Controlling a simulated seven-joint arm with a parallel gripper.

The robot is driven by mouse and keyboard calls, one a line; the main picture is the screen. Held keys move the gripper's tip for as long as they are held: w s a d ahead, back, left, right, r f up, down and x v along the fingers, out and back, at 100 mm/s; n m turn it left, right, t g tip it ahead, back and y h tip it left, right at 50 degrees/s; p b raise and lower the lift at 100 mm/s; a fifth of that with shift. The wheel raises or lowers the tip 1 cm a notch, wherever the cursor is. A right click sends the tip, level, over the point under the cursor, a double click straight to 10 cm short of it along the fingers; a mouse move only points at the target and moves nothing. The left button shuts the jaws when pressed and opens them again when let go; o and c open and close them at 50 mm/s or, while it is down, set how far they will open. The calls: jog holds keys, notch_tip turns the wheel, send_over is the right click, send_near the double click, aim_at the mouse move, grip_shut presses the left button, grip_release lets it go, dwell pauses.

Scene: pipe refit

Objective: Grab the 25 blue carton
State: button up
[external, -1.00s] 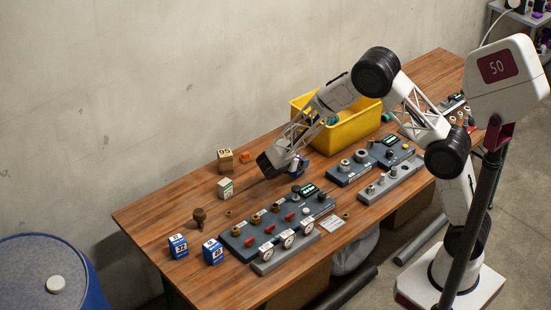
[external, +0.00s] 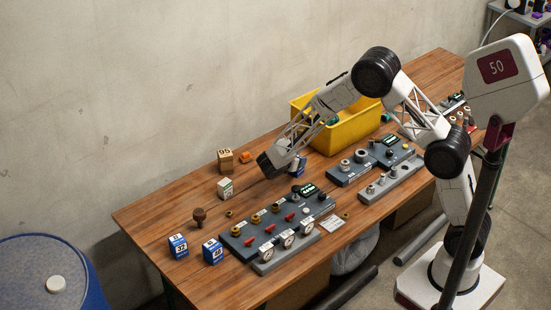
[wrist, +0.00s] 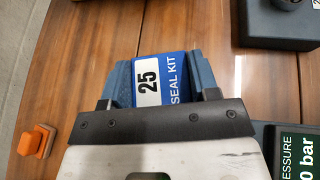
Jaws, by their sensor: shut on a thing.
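The blue carton (wrist: 172,72) shows a white label with "25" and the words "SEAL KIT" in the wrist view. My gripper (wrist: 160,85) is shut on it, with one blue-grey finger against each side. In the external view the carton (external: 299,166) is a small blue patch, partly hidden by my gripper (external: 288,168). It is low over the wooden table, behind the grey panels. I cannot tell whether it touches the table.
A panel with gauges and valves (external: 278,226) stands in front. Two blue-and-white cartons (external: 178,246) (external: 212,251) stand at the front left. A brown "95" box (external: 225,161), a green-and-white carton (external: 225,188) and an orange block (wrist: 37,140) are left. A yellow bin (external: 350,130) is behind.

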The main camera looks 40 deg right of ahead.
jog(key=shift+r, duration=0.1)
jog(key=shift+r, duration=1.7)
jog(key=s+d+r, duration=0.1)
jog(key=s+d, duration=0.1)
jog(key=s, duration=1.4)
jog(key=shift+r, duration=0.2)
jog(key=shift+d, duration=0.1)
